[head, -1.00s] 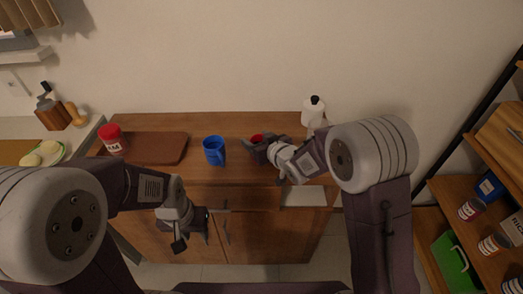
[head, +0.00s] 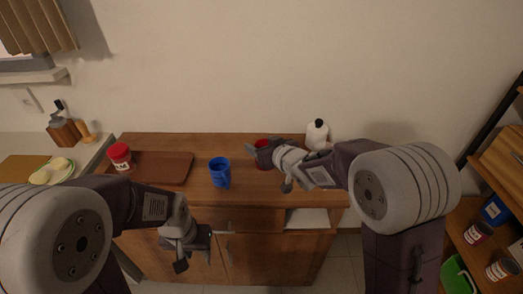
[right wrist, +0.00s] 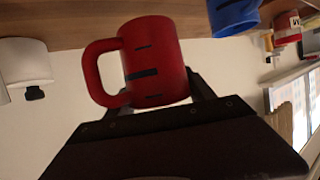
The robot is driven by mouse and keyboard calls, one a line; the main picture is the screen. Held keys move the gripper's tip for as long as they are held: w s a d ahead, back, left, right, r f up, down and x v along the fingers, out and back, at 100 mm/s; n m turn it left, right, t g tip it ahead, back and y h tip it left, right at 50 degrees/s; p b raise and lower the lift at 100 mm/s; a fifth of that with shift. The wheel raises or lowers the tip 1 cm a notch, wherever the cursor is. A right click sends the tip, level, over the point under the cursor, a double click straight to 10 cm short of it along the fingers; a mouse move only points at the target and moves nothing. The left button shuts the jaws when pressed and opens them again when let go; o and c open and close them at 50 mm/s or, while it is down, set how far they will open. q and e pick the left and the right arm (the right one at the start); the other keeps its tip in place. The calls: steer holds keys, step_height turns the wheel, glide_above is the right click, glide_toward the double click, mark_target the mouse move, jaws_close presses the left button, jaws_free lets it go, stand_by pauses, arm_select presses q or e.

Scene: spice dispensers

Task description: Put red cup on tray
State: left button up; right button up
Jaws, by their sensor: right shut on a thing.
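The red cup (right wrist: 155,62) is between the fingers of my right gripper, with its handle to the left in the right wrist view. In the head view its red body (head: 262,143) shows partly behind my right gripper (head: 257,154), which is shut on it over the right part of the wooden counter. The tray (head: 178,168) is a flat brown rectangle on the left part of the counter, with nothing on it. My left gripper (head: 195,254) is open and empty in front of the cabinet doors, below the counter top.
A blue cup (head: 219,173) stands on the counter between tray and red cup. A red-lidded jar (head: 120,157) stands at the tray's left end. A white bottle with black cap (head: 317,132) stands behind my right arm. A shelf with cans (head: 479,233) is at the far right.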

steer(key=shift+r+p, duration=0.3)
steer(key=shift+r, duration=0.95)
steer(key=shift+r, duration=0.1)
